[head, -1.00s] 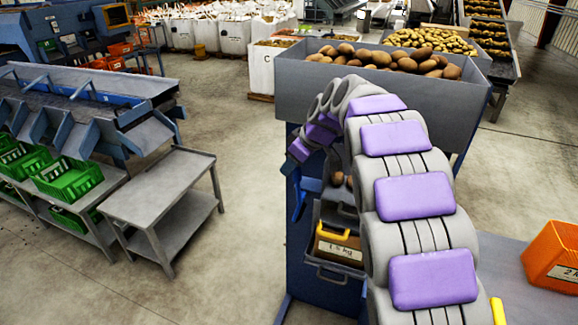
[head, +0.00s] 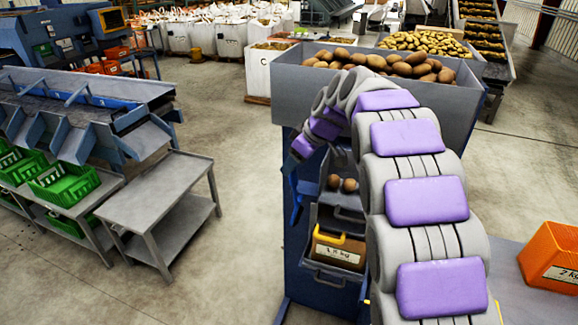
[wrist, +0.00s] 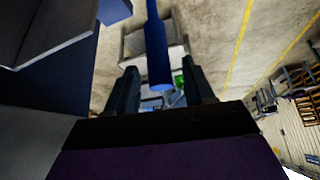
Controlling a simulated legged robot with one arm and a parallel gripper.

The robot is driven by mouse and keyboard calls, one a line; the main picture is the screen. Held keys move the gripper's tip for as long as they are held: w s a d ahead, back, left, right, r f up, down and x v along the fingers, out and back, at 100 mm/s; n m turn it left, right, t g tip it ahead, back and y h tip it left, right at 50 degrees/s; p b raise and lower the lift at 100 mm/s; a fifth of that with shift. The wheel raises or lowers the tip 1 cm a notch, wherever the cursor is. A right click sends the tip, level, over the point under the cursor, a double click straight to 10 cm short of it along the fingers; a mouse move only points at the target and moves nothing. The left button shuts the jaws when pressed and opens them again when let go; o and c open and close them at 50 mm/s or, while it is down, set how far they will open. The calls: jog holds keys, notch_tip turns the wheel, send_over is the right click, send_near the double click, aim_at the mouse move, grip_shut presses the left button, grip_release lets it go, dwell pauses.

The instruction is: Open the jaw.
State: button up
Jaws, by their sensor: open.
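My gripper (wrist: 160,72) is open in the wrist view, its two dark fingers spread apart. A blue rod (wrist: 157,45) reaches down into the space between them, with a gap to the finger on each side. In the head view my purple and grey arm curves over to the left of the blue machine stand (head: 305,275). The arm's end hides most of the gripper there. A blue lever (head: 296,200) shows just below the arm's end, at the stand's left side.
A grey hopper (head: 350,105) of potatoes tops the stand. A grey table (head: 160,200) stands left, an orange crate (head: 552,258) right. The floor between table and stand is clear.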

jog(key=p+v, duration=0.2)
jog(key=v, duration=1.2)
jog(key=shift+d+f, duration=0.2)
jog(key=shift+d, duration=0.1)
jog(key=shift+s, duration=0.1)
jog(key=s+d+f+m+g+h, duration=0.1)
jog(key=s+f+m, duration=0.3)
jog(key=s, duration=1)
jog(key=s+d+f+m+g+h, duration=0.2)
jog(key=s+f, duration=0.6)
jog(key=s, duration=0.7)
jog(key=s+d+f+m+g+h, duration=0.2)
jog(key=s+f+m, duration=0.3)
jog(key=s, duration=0.9)
jog(key=shift+s+d+f+m, duration=0.25)
jog(key=shift+d+f+m, duration=0.15)
jog(key=shift+d+f, duration=0.35)
